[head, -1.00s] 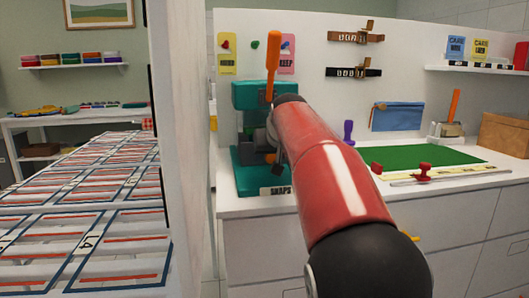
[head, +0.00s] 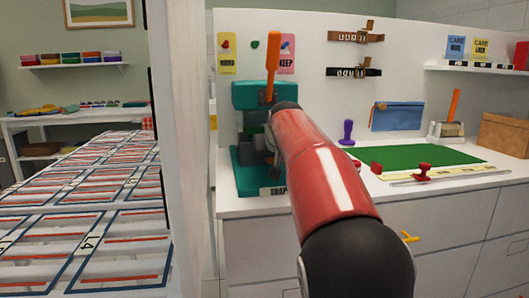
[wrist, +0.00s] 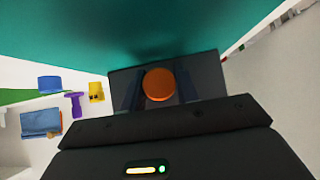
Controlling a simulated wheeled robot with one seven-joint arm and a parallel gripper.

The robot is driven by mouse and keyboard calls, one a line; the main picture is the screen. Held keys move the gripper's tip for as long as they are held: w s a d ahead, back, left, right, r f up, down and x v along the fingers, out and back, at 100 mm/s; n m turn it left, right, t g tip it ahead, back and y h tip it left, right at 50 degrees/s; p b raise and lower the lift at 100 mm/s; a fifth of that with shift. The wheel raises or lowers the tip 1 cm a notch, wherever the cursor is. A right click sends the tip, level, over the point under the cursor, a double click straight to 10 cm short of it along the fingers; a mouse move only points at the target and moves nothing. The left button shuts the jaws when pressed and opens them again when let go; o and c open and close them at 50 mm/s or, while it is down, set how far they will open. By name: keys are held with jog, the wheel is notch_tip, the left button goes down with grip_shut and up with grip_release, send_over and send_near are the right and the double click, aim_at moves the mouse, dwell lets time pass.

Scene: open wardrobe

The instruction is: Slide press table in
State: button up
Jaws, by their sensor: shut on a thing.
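The teal snap press (head: 248,95) stands on the counter with its orange lever (head: 272,62) upright. A label at its base starts with "SNAP". In the wrist view, the teal press body (wrist: 130,30) fills the top. A dark plate (wrist: 207,72), seemingly the press table, lies below it with a round orange knob (wrist: 159,84). My gripper (wrist: 159,94) is shut on the knob, one finger on each side. In the head view, my red arm hides the knob and most of my gripper at the front of the press.
A white panel (head: 182,130) stands close on the left. A yellow drawer handle (head: 410,237) sticks out below.

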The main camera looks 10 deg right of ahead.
dwell(0.4)
jog(key=shift+w+r+p, duration=0.15)
jog(key=shift+w+p, duration=0.35)
jog(key=shift+p, duration=0.15)
jog(key=o, duration=1)
jog(key=shift+w, duration=0.1)
jog(key=shift+v, duration=3.5)
jog(key=shift+s+r, duration=0.2)
jog(key=shift+s, duration=0.2)
